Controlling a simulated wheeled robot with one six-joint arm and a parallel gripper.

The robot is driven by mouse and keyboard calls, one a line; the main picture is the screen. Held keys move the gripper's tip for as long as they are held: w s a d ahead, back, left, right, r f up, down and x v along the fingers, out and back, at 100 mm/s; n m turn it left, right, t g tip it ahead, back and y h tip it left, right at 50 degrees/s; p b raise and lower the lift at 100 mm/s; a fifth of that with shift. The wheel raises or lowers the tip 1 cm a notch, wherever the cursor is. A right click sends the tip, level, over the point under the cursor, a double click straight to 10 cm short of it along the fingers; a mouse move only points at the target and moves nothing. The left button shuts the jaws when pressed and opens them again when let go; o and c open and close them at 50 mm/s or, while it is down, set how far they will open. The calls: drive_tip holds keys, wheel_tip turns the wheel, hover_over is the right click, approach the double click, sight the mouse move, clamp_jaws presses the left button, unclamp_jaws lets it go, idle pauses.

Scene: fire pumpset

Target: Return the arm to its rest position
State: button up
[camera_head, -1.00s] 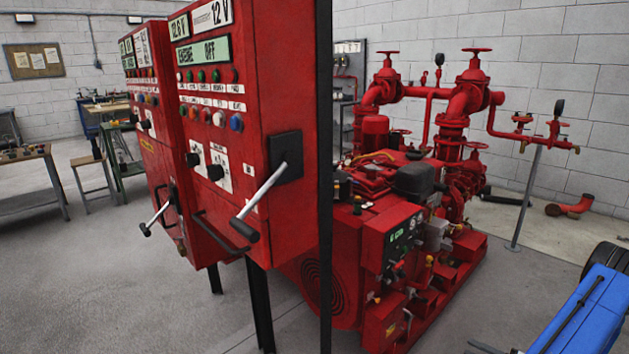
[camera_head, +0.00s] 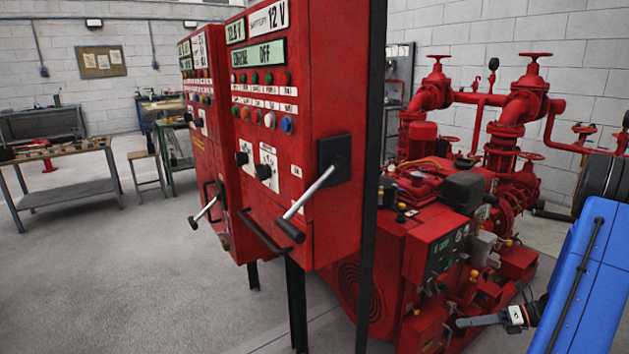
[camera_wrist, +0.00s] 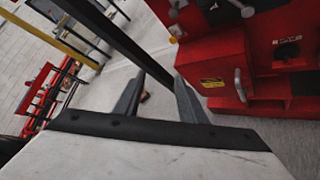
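My blue arm link (camera_head: 592,265) rises along the right edge of the head view, with a dark round joint above it. My gripper (camera_head: 470,322) shows at the lower right of the head view, pointing left in front of the red pump set. Nothing is held. The rest of the arm is outside the head view.
A red control cabinet (camera_head: 335,90) with angled lever handles stands in the middle on dark legs. The red engine and pump set (camera_head: 445,225) is behind the gripper. A work table (camera_head: 70,150) stands left. Floor at the lower left is clear.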

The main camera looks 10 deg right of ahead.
drive_tip(key=s+a+r+n+g+h, duration=0.2)
drive_tip(key=a+r+n+g+h, duration=0.1)
drive_tip(key=a+r+n, duration=0.65)
drive_tip(key=s+a+r+n+g+h, duration=0.25)
drive_tip(key=a+r+n, duration=0.35)
drive_tip(key=a, duration=0.6)
drive_tip(key=s+a+r+n+t+h, duration=0.2)
drive_tip(key=s+a+r+n+h, duration=0.1)
drive_tip(key=s+n, duration=0.4)
drive_tip(key=s+a+r+n+t+h, duration=0.2)
drive_tip(key=s+a+r+n, duration=0.4)
drive_tip(key=n, duration=0.5)
drive_tip(key=shift+s+a+h, duration=0.65)
drive_tip(key=shift+s, duration=0.4)
